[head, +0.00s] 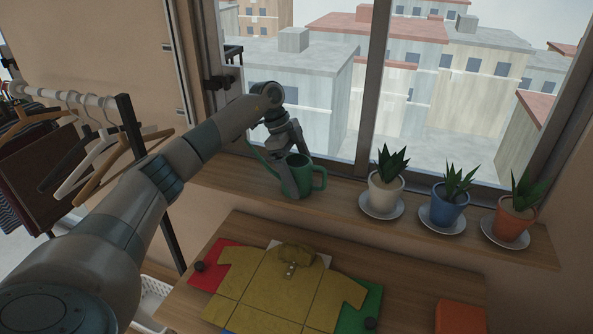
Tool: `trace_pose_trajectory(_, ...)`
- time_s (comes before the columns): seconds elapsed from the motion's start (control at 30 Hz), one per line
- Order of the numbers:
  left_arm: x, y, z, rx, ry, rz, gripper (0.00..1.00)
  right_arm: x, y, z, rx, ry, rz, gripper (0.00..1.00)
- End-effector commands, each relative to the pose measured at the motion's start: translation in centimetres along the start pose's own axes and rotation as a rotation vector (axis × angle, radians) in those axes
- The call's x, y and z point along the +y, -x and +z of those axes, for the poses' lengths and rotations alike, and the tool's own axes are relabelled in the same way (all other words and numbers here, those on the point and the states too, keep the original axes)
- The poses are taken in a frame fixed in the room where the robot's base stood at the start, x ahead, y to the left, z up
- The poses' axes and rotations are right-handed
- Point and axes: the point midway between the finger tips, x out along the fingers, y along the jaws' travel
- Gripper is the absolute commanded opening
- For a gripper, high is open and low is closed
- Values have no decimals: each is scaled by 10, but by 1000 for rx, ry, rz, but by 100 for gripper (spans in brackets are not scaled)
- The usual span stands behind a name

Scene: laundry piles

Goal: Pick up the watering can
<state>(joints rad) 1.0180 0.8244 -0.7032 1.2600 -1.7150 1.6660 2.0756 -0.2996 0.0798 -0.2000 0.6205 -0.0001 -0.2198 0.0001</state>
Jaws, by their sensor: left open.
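The green watering can (297,183) stands upright on the wooden windowsill, in the upper middle of the head view. Its handle is on the right side and its thin spout points left. My left arm reaches in from the left, and my left gripper (284,172) is at the can. The gripper points down, with its fingers at the can's left side and partly in front of the body. The gripper is open. I cannot tell whether a finger touches the can. Part of the can is hidden behind the gripper. My right gripper is not in view.
White (384,194), blue (447,209) and orange (509,226) plant pots stand on saucers along the sill to the right. The window is behind. A yellow shirt (275,288) lies on the table below. A clothes rack with hangers (85,150) stands at left.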

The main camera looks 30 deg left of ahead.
Motion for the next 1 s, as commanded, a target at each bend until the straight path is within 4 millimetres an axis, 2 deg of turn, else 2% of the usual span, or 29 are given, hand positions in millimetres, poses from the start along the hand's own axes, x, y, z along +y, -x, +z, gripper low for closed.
trace_pose_trajectory(0.17,0,-8,0,-1,0,-1,89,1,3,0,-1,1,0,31)
trace_pose_trajectory(0.57,0,-8,0,-1,0,-1,89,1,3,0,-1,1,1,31)
trace_pose_trajectory(0.67,0,-8,0,-1,0,-1,68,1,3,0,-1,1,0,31)
trace_pose_trajectory(0.8,0,-7,0,-1,0,-1,34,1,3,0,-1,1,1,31)
trace_pose_trajectory(1.0,0,-6,0,0,0,-2,34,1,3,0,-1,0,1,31)
